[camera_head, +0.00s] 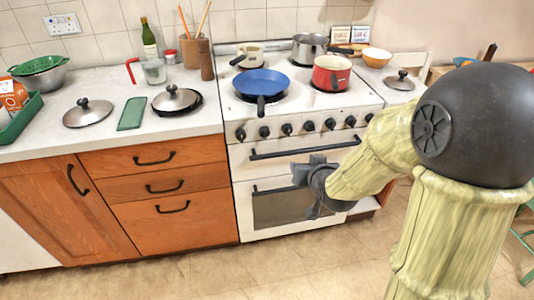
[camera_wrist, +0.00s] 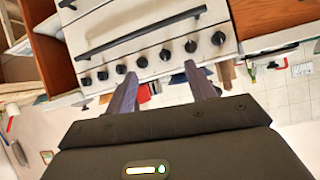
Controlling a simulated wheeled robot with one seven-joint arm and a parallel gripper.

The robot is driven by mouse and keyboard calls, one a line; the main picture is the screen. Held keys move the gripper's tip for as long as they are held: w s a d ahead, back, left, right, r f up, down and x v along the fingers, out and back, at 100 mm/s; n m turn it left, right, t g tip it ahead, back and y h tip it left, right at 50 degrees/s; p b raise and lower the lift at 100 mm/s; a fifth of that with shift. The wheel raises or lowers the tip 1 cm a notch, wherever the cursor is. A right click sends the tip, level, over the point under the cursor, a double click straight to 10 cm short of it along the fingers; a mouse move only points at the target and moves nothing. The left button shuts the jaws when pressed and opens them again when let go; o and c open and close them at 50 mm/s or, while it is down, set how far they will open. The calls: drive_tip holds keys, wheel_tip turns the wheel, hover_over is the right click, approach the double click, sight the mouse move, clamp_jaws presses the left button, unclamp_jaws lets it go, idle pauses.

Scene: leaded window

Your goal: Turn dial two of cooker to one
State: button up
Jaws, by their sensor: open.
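The white cooker (camera_head: 242,170) stands in the middle of the head view, with a row of several black dials along its front panel. The second dial from the left (camera_head: 264,131) is clear of anything; its setting is too small to read. The wrist view shows the row upside down, and there this dial (camera_wrist: 190,46) is second from the right, near one fingertip in the picture. My gripper (camera_head: 308,172) is in front of the oven doors, below the dials and to the right of that dial. Its two fingers (camera_wrist: 160,76) are apart with nothing between them, not touching any dial.
A long black oven handle (camera_head: 300,148) runs below the dials, close to my gripper. A blue pan (camera_head: 262,82), a red pot (camera_head: 332,72) and a steel pot (camera_head: 309,47) stand on the hob. Wooden drawers (camera_head: 165,187) are left of the cooker. The floor in front is clear.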

sight(266, 136)
drive_tip(key=w+a+f+t+y+b, duration=0.3)
drive_tip(key=w+a+f+t+b, duration=0.1)
drive_tip(key=b, duration=0.8)
wheel_tip(266, 136, down, 3)
drive_tip(key=shift+w+a+t+y, duration=0.15)
drive_tip(key=shift+a+t+y, duration=0.15)
drive_tip(key=shift+a+t, duration=0.7)
drive_tip(key=shift+w+a, duration=0.1)
drive_tip(key=shift+a, duration=0.05)
drive_tip(key=x, duration=0.5)
drive_tip(key=b+x, duration=0.1)
drive_tip(key=x, duration=1.1)
drive_tip(key=shift+w+f, duration=0.1)
drive_tip(key=shift+f, duration=0.25)
drive_tip(key=c, duration=1)
drive_tip(key=shift+a, duration=0.1)
